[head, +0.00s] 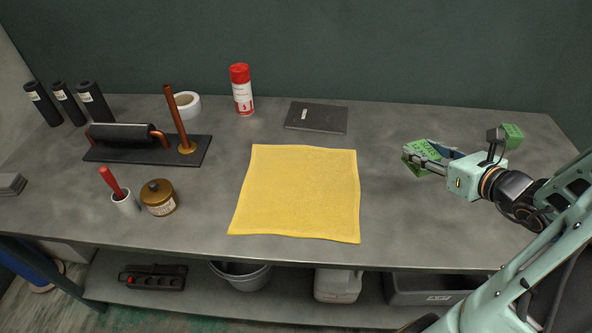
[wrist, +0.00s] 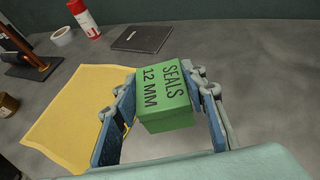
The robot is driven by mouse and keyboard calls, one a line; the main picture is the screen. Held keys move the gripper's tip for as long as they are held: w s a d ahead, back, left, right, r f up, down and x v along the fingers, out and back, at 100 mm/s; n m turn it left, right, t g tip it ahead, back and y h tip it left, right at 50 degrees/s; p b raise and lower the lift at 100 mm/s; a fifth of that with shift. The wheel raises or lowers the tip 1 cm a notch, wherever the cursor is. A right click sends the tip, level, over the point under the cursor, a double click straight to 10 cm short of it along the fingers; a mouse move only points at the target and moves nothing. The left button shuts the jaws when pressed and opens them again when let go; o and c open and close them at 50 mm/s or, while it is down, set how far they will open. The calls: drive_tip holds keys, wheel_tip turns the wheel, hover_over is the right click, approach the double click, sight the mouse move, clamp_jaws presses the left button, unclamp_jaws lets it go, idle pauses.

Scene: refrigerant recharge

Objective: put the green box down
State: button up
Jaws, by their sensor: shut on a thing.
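A green box (head: 413,163) is between the fingers of my gripper (head: 432,158), over the right part of the grey bench. In the wrist view the green box (wrist: 165,95) shows black lettering, "SEALS 12 MM". The blue finger pads of my gripper (wrist: 160,118) are on both sides of it, and the box looks slightly turned. Its underside is hidden, and I cannot tell whether it touches the bench. Another green box (head: 513,136) shows farther right, partly behind my wrist.
A yellow cloth (head: 299,195) lies left of my gripper, with a dark notebook (head: 317,117) behind it. A red and white can (head: 241,92), a tape roll (head: 187,105) and a brown jar (head: 159,198) stand farther left. The bench between cloth and gripper is clear.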

drive_tip(key=shift+s+d+r+m+h, duration=0.2)
drive_tip(key=shift+d+m+h, duration=0.1)
drive_tip(key=shift+d, duration=0.35)
drive_tip(key=shift+w+d+f, duration=0.1)
drive_tip(key=shift+w+d, duration=0.05)
drive_tip(key=shift+d, duration=0.05)
drive_tip(key=w+d+f, duration=0.2)
drive_tip(key=d+f, duration=0.1)
drive_tip(key=w+d+f, duration=0.2)
drive_tip(key=w+d, duration=0.1)
drive_tip(key=w+d+f, duration=0.2)
drive_tip(key=d+f, duration=0.1)
drive_tip(key=shift+w+d+f+p, duration=0.3)
drive_tip(key=shift+w+p, duration=0.05)
drive_tip(key=shift+w, duration=0.05)
drive_tip(key=shift+w+d+f, duration=0.35)
drive_tip(key=shift+d+f, duration=0.1)
drive_tip(key=shift+f, duration=1.7)
